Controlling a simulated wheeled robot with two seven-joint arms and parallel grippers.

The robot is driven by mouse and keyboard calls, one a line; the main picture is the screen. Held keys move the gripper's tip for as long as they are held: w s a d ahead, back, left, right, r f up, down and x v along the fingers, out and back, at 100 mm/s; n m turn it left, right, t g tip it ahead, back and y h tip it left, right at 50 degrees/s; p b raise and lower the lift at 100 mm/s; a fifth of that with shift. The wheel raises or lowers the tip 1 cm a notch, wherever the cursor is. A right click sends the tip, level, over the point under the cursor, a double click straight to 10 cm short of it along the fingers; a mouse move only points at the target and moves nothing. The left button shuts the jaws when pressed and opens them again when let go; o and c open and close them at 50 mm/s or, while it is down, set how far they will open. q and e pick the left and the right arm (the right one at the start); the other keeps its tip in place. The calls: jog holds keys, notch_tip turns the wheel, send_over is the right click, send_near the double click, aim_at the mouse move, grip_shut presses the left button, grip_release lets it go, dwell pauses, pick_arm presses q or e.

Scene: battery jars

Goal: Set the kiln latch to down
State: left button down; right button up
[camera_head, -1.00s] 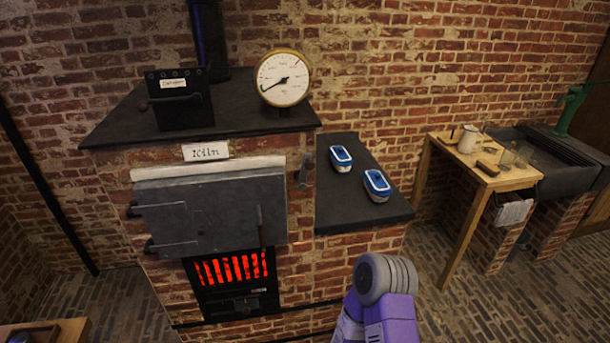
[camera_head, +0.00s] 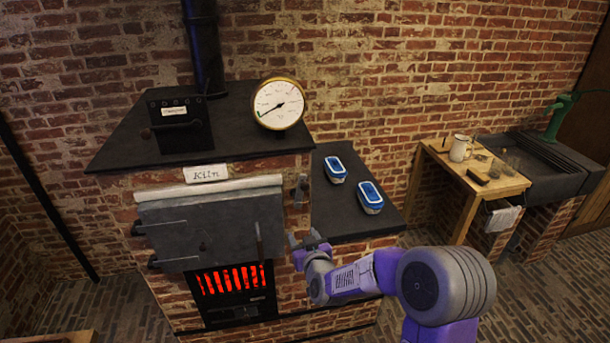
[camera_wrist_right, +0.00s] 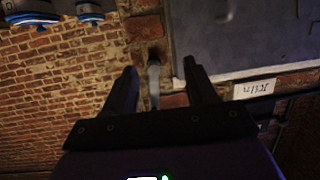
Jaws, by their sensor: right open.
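The kiln (camera_head: 225,222) is a brick block with a grey metal door and a "Kiln" label (camera_head: 206,173). The latch (camera_head: 300,190) is a small grey lever on the brick just right of the door. It stands roughly upright in the head view. My right gripper (camera_head: 305,239) is in front of the kiln, below the latch, open and empty. In the right wrist view, whose picture is upside down, the latch (camera_wrist_right: 153,84) shows between the two open fingers (camera_wrist_right: 160,70). I cannot tell whether they touch it. My left gripper is not in view.
A dark side shelf (camera_head: 335,215) right of the latch holds two blue-and-white containers (camera_head: 370,197). A gauge (camera_head: 279,104) stands on the kiln top. Red glowing bars (camera_head: 231,279) show below the door. A wooden table (camera_head: 510,185) stands farther right.

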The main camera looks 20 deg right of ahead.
aim_at(305, 188)
notch_tip(305, 188, up, 11)
jog(key=d+t+h, duration=0.2)
jog(key=d+t, duration=0.1)
jog(key=shift+w+d+p, duration=0.15)
jog(key=shift+w+p, duration=0.15)
jog(key=shift+w, duration=1.1)
jog(key=shift+w+d+p, duration=0.2)
jog(key=shift+w+p, duration=0.15)
jog(key=shift+w, duration=1.05)
jog(key=shift+w+d+p, duration=0.15)
jog(key=shift+w+p, duration=0.15)
jog(key=shift+w, duration=1.1)
jog(key=shift+c, duration=0.3)
grip_shut()
